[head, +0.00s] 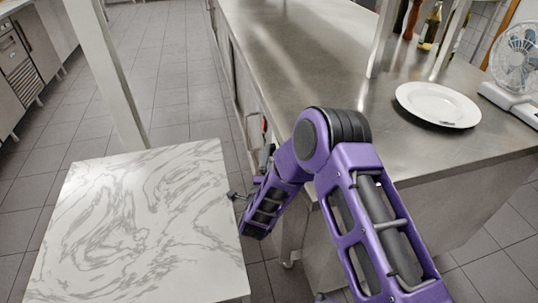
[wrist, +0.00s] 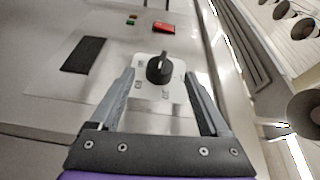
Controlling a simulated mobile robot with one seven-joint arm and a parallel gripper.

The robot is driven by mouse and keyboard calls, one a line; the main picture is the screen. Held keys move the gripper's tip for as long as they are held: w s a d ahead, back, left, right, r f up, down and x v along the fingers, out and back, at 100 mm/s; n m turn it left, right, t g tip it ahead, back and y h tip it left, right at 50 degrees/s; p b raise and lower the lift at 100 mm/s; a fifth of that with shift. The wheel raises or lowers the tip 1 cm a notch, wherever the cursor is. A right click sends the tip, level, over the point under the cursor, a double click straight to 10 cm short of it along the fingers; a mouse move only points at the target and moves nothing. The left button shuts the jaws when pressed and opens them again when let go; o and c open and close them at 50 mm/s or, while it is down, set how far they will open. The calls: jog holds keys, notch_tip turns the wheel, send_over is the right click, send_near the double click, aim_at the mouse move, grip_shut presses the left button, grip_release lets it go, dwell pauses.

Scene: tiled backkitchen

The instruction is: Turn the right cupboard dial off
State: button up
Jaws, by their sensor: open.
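A black dial (wrist: 158,70) with a raised grip bar sits on a white square plate (wrist: 175,90) with small markings, on a pale metal cupboard front. The bar points roughly up in the wrist view, tilted slightly. My gripper (wrist: 159,76) is open and empty, with one grey finger on each side of the dial in the picture. I cannot tell how far the fingertips are from the panel. In the head view, my purple arm bends down beside the counter's left side. The dial cannot be made out there, and the gripper is largely hidden.
A red switch (wrist: 163,28) and a dark rectangular panel (wrist: 83,55) are near the dial. A steel counter (head: 300,50) holds a white plate (head: 438,104), bottles (head: 431,25) and a fan (head: 518,55). A marble-patterned tabletop (head: 140,225) is left of my arm. Tiled floor (head: 165,70) is open beyond.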

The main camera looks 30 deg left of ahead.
jog(key=shift+x, duration=1.8)
jog(key=shift+r, duration=0.1)
grip_shut()
